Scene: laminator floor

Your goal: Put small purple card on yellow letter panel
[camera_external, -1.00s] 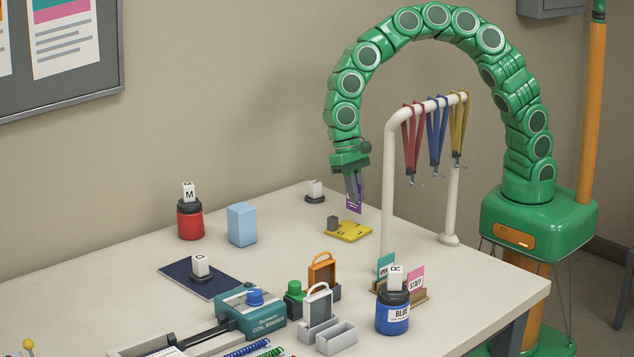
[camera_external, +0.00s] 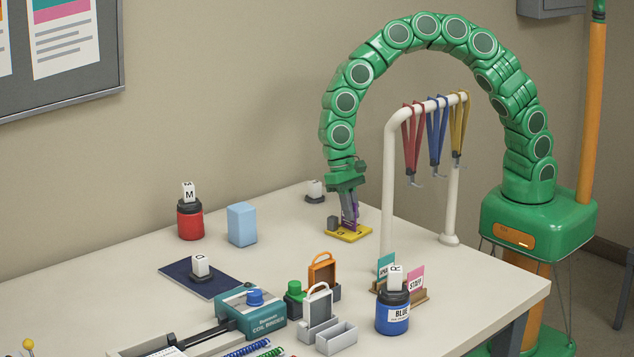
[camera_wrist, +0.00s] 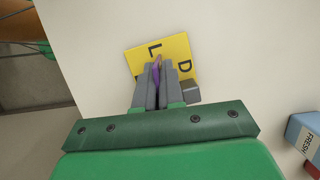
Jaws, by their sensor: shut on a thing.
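My gripper (camera_external: 348,222) points down over the yellow letter panel (camera_external: 357,236) at the back of the table. It is shut on the small purple card (camera_external: 354,212), which stands on edge between the fingers. In the wrist view the purple card (camera_wrist: 156,72) shows as a thin strip between the grey fingers, over the yellow panel (camera_wrist: 177,52) with letters L and D. The card's lower edge is at or just above the panel; I cannot tell if it touches. A small grey block (camera_wrist: 190,91) sits at the panel's edge.
A white rack (camera_external: 388,180) with red, blue and yellow lanyards stands right of my gripper. A light blue box (camera_external: 242,224) and red jar (camera_external: 190,220) stand left. A black-based stamp (camera_external: 315,191) is behind.

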